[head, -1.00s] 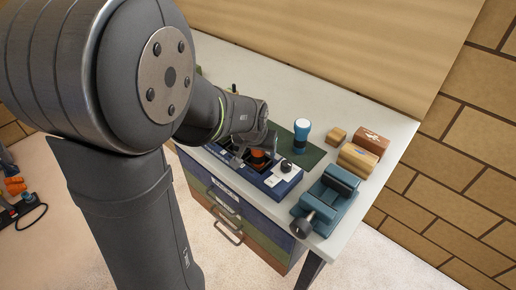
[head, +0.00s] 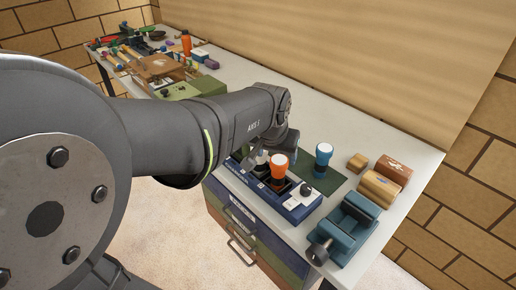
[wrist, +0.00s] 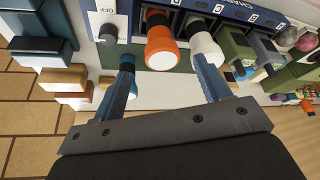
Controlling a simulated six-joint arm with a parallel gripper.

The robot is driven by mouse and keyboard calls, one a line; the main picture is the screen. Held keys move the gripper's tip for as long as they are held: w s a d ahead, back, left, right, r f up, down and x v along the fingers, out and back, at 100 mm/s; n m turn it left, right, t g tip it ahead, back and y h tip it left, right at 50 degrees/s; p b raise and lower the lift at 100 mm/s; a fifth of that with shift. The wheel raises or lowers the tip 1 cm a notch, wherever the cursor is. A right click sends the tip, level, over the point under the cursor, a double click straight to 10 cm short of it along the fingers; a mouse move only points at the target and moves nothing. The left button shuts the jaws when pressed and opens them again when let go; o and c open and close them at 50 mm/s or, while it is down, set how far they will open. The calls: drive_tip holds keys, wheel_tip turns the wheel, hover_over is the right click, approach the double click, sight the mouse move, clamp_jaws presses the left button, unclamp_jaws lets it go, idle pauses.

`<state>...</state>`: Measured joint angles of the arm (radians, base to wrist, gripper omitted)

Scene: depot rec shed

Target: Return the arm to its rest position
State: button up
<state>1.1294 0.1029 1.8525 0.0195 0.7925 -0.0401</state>
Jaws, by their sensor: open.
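My gripper (wrist: 162,60) is open in the wrist view, its two fingers spread with nothing clamped between them. Beyond the fingertips, an orange-topped tool (wrist: 161,50) and a white-topped tool (wrist: 203,50) stand in the slots of a blue labelled rack (wrist: 262,15). In the head view, my arm reaches across the left and centre, with its wrist above the rack (head: 298,210). The orange-topped tool (head: 278,164) stands upright there. The fingers are mostly hidden behind the wrist in that view.
A blue-and-white tool (head: 323,154) stands on a green mat (head: 318,180). A teal vise (head: 345,225) and several wooden blocks (head: 380,187) are at the right. A green box (head: 198,88) and a cluttered bench stretch lie left.

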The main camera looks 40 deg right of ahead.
sight(279, 162)
drive_tip(key=shift+a+r, duration=0.15)
drive_tip(key=shift+r, duration=0.25)
drive_tip(key=shift+f, duration=0.1)
drive_tip(key=x, duration=1.2)
drive_tip(key=shift+r, duration=1.3)
